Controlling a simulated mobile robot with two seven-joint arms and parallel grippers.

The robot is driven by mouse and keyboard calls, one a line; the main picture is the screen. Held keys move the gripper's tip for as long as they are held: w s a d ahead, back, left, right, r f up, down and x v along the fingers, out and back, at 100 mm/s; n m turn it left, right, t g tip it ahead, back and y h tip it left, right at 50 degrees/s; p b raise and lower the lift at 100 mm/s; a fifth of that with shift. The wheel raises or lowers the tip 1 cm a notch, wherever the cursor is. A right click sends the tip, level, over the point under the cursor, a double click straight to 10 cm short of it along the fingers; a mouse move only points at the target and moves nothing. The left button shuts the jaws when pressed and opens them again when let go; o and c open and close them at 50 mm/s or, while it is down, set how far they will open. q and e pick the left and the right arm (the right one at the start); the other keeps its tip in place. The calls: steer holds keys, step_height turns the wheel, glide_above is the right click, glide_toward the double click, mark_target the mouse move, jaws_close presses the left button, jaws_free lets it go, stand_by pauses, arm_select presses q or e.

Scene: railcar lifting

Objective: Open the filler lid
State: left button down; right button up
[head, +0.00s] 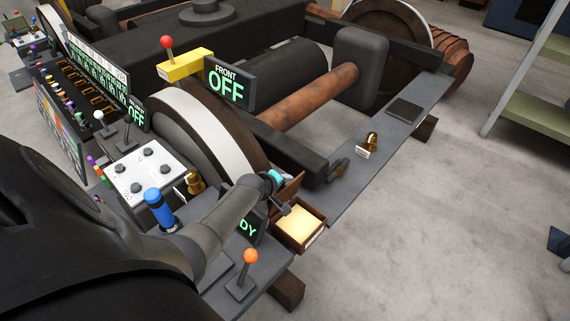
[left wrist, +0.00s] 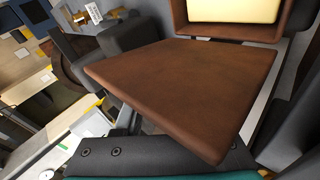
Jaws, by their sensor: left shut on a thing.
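The filler is a small brown box (head: 322,235) with a pale yellow inside, on the grey ledge in the head view. Its brown lid (head: 290,189) stands raised at the box's far left side, leaving the inside exposed. My left gripper (head: 280,202) is at the lid and shut on it. In the left wrist view the brown lid (left wrist: 185,85) fills the middle, with the box rim (left wrist: 220,33) and pale inside above it. Dark gripper parts (left wrist: 150,152) show along the bottom. My right gripper is not in view.
A dark sign (head: 247,228) with green letters, partly hidden by my arm, stands left of the box. An orange-knobbed lever (head: 249,257) and a blue-handled lever (head: 157,207) are nearby. A brass bell-like piece (head: 371,141) stands farther along the ledge. Open floor lies to the right.

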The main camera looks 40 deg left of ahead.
arm_select(q)
steer(key=shift+a+f+n+h+b, duration=0.2)
steer(key=shift+a+n+h+b, duration=0.15)
steer(key=shift+h+b, duration=0.2)
steer(key=c, duration=0.5)
jaws_free()
steer(key=shift+r, duration=0.1)
steer(key=shift+p+v, duration=3.75)
steer(key=shift+v, duration=3.8)
steer(key=shift+w+a+r, duration=0.1)
steer(key=shift+w+r, duration=0.05)
